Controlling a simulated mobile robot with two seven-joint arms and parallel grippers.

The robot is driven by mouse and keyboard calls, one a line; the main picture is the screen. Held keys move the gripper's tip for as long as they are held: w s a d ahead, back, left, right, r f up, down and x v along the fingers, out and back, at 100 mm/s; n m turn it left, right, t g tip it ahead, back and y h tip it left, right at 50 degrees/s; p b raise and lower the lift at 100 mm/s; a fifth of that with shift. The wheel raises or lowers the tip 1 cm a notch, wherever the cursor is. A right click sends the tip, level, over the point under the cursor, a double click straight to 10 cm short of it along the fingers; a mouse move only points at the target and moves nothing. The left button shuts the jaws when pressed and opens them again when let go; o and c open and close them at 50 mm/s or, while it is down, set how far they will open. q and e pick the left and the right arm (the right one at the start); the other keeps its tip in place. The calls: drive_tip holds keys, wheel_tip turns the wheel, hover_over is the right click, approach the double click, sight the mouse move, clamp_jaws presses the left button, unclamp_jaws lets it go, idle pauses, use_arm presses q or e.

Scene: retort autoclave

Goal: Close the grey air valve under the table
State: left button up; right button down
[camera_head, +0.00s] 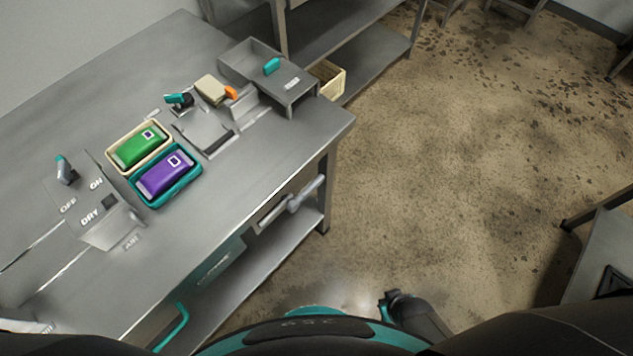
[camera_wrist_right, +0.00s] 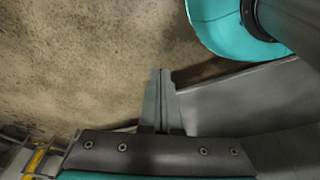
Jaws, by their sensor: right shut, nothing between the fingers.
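The grey air valve (camera_head: 293,203) is below the table's right-hand front edge, above the lower shelf. Its grey lever slants up to the right, along a pale pipe or plate behind it. I cannot tell from this angle whether it is open or closed. My right gripper (camera_head: 391,298) is low over the floor, to the right of and nearer than the valve, and apart from it. In the right wrist view its two fingers (camera_wrist_right: 160,75) are together and empty. I do not see the valve in that view. My left gripper is out of view.
The steel table (camera_head: 255,165) carries a green pouch (camera_head: 140,149) and a purple pouch (camera_head: 165,176) in trays, plus a switch panel (camera_head: 88,205). A teal curved bar (camera_head: 176,328) is at the table's front. Open floor (camera_head: 450,170) lies to the right.

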drive_tip(key=w+a+r+t+y, duration=0.1)
drive_tip(key=w+a+r, duration=0.1)
drive_tip(key=w+r, duration=0.65)
drive_tip(key=w+a+r+n+t+y, duration=0.1)
drive_tip(key=w+a+r+n, duration=0.1)
drive_tip(key=r, duration=0.5)
drive_tip(key=w+a+r+n+y, duration=0.2)
drive_tip(key=w+a+r, duration=0.2)
drive_tip(key=w+r, duration=0.2)
drive_tip(key=w+a+r+n+t+y, duration=0.1)
drive_tip(key=w+a+r+n, duration=0.1)
drive_tip(key=r, duration=0.6)
drive_tip(key=shift+w+a+r+t+y, duration=0.35)
drive_tip(key=shift+w+a, duration=0.2)
drive_tip(key=shift+w, duration=0.6)
drive_tip(key=shift+f, duration=0.2)
drive_tip(key=b, duration=0.3)
hover_over(318, 183)
drive_tip(key=s, duration=0.2)
wheel_tip(318, 183, down, 7)
wheel_tip(318, 183, down, 3)
drive_tip(key=shift+w+a+f+b, duration=0.1)
drive_tip(key=shift+w+b, duration=0.05)
drive_tip(key=shift+b, duration=0.75)
drive_tip(key=shift+f, duration=0.4)
